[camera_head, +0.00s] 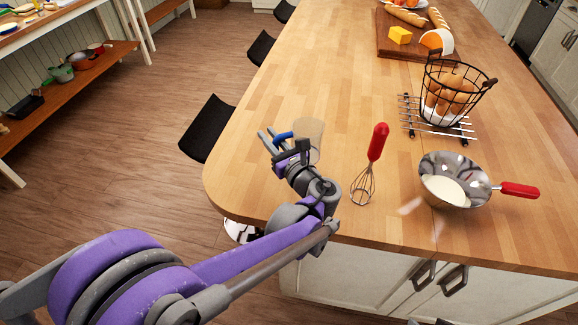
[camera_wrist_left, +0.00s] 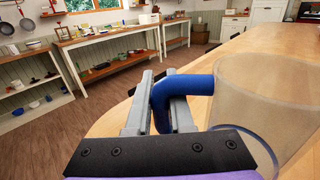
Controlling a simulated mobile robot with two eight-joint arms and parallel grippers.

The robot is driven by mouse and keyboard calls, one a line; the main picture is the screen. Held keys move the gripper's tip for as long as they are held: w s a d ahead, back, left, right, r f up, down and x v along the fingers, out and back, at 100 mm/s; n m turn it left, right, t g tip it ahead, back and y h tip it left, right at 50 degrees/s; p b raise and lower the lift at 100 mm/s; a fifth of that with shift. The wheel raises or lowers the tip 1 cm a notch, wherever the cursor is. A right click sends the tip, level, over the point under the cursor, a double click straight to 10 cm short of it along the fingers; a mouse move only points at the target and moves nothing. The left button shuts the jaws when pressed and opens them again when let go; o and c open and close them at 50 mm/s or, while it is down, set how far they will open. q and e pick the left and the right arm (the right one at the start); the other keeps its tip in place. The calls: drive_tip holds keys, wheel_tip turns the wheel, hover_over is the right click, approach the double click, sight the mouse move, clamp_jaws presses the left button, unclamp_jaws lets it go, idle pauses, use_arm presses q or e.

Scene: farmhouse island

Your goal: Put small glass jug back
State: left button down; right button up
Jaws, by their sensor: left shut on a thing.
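The small glass jug (camera_head: 311,136) is clear with a blue handle (camera_head: 283,136). It is at the left side of the wooden island top (camera_head: 300,85). My left gripper (camera_head: 270,138) is shut on the jug's handle, with the clear body to the right of the fingers. In the left wrist view the blue handle (camera_wrist_left: 187,92) passes between the fingers, and the glass body (camera_wrist_left: 262,100) fills the right side. The jug looks upright. I cannot tell whether its base touches the top. My right gripper is not in view.
A red-handled whisk (camera_head: 364,183) and a steel pan (camera_head: 450,165) with white contents are to the right. Behind them a wire bread basket (camera_head: 450,90) stands on a metal rack (camera_head: 409,118). A bread board (camera_head: 396,46) is farther back. Black stools (camera_head: 206,128) line the left edge.

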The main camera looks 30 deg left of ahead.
use_arm(q)
wheel_tip(320, 180, down, 8)
drive_tip(key=shift+r+b, duration=0.25)
drive_tip(key=shift+b, duration=0.15)
drive_tip(key=shift+f, duration=0.15)
drive_tip(key=c, duration=0.8)
unclamp_jaws()
drive_tip(key=v, duration=0.3)
drive_tip(key=b+v, duration=0.1)
drive_tip(key=v, duration=0.6)
drive_tip(key=shift+s+d+f+b, duration=0.25)
drive_tip(key=shift+s+d+b, duration=0.05)
drive_tip(key=shift+b, duration=0.05)
drive_tip(key=shift+d+f, duration=0.1)
